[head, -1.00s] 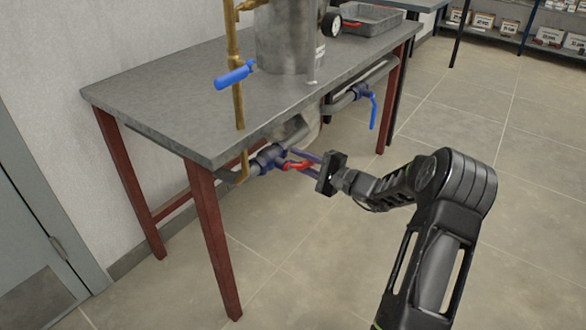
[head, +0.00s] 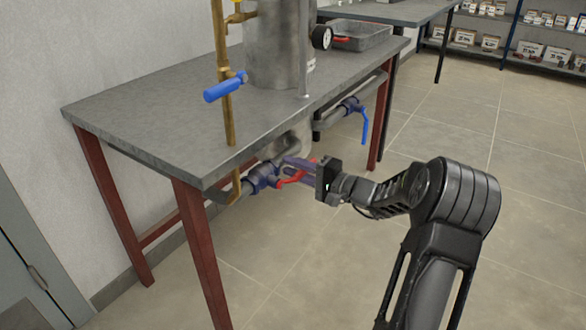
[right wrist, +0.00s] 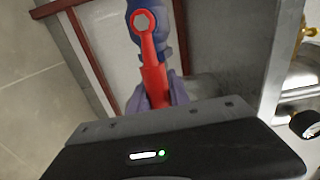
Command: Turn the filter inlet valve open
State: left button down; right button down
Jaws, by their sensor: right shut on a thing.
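A valve with a blue-violet body (head: 262,178) sits on the pipe under the front edge of the grey table. Its red lever handle (head: 293,178) slants up to the right in the head view. My right gripper (head: 302,169) is shut on this red handle, with its violet fingers partly covering it. In the right wrist view the red handle (right wrist: 150,58) runs from its pivot nut down between the two fingertips (right wrist: 159,93). My left gripper is not in view.
A steel filter vessel (head: 278,45) stands on the table (head: 160,110). A blue-handled valve (head: 225,88) is on the brass pipe, and another blue lever (head: 364,125) hangs under the table at right. Red table legs (head: 200,250) stand nearby. The floor (head: 440,130) at right is clear.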

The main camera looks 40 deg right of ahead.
jog(key=c, duration=1.2)
grip_release()
jog(key=p+v, duration=0.2)
jog(key=v, duration=0.6)
